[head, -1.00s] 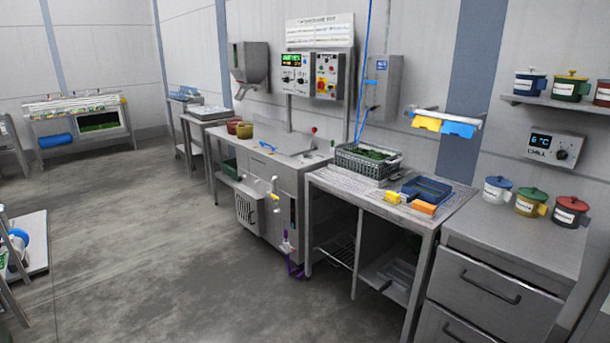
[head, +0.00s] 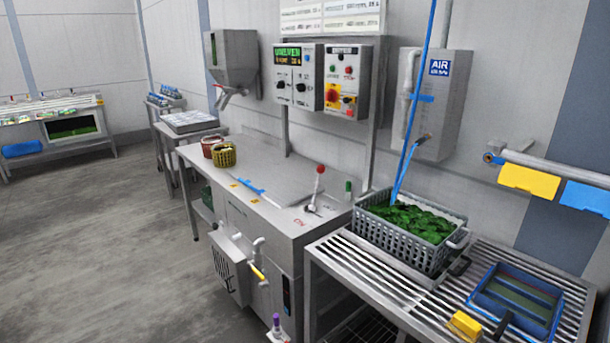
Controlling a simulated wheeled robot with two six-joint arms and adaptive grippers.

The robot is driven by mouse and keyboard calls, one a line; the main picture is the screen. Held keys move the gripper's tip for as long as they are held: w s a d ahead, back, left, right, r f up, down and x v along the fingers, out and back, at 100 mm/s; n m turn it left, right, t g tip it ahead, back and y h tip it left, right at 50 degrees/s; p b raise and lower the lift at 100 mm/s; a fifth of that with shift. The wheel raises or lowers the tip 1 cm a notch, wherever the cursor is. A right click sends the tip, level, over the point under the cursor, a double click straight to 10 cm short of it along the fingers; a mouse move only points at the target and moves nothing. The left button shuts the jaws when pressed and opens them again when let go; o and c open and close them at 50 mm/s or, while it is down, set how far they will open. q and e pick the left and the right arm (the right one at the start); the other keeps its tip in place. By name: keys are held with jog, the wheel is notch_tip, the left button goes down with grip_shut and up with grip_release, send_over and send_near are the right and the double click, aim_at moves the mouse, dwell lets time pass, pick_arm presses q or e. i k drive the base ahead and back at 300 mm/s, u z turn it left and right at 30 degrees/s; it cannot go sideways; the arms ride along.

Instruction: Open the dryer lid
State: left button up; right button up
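A steel machine (head: 262,232) stands in the middle, below the wall controls. A flat panel (head: 272,172) in its top lies level and looks closed; I take it for the dryer lid. A blue bar (head: 250,187) lies along the front part of this top. A lever with a red knob (head: 319,170) stands upright at the top's right end. A control box with a green-lit display (head: 297,75) hangs above; its text seems to read "UNEVEN". Neither of my grippers is in view.
A grey crate of leafy greens (head: 402,268) stands on the slatted bench to the right, near a blue tray (head: 515,302) and a yellow block (head: 464,325). Red and yellow baskets (head: 222,155) sit at the machine's left end. The floor (head: 110,240) at left is clear.

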aim_at(281, 187)
jog(key=i, duration=0.3)
jog(key=u, duration=1.35)
jog(key=i, duration=2.4)
jog(key=z, duration=1.65)
